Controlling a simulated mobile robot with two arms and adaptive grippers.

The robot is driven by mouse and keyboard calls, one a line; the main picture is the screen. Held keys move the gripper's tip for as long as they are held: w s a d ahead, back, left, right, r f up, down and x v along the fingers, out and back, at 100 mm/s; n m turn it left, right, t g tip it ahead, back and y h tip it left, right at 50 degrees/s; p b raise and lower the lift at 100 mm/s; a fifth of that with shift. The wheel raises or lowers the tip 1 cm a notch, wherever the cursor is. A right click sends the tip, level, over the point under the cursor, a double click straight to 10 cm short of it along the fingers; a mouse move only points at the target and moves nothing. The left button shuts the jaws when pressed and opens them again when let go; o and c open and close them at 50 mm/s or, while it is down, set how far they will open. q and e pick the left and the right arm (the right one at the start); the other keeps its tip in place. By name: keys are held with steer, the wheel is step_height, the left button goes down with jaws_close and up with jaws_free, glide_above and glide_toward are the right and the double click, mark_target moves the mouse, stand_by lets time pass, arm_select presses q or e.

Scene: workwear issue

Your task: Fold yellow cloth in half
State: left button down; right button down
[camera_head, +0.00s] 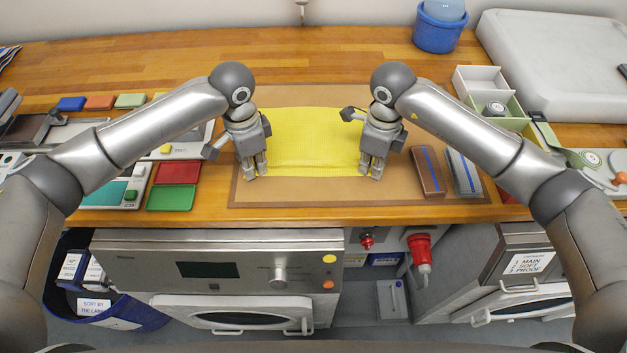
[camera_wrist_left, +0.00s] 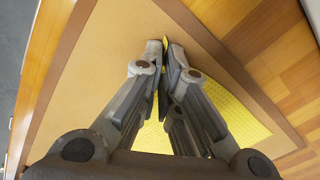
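The yellow cloth (camera_head: 315,132) lies spread on the brown mat (camera_head: 300,192) in the middle of the bench. Its near edge runs between my two grippers. My left gripper (camera_head: 256,172) is at the near left corner. In the left wrist view its fingertips (camera_wrist_left: 165,47) are together with a sliver of yellow between them, and more cloth (camera_wrist_left: 235,115) shows behind the fingers. My right gripper (camera_head: 370,172) is at the near right corner, where the cloth edge runs into its fingers, in the same pose as the left. The fingers hide both near corners.
Red and green trays (camera_head: 172,185) lie left of the mat. Two brushes or blocks (camera_head: 463,172) stand at the mat's right side. Small bins (camera_head: 480,80) and a large pale case (camera_head: 555,60) are at the back right. The bench behind the cloth is clear.

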arm_select(q)
steer(key=shift+s+a+f, duration=0.1)
steer(key=shift+a, duration=0.1)
arm_select(e)
steer(key=shift+d+r, duration=0.1)
steer(key=shift+d, duration=0.05)
stand_by(0.3)
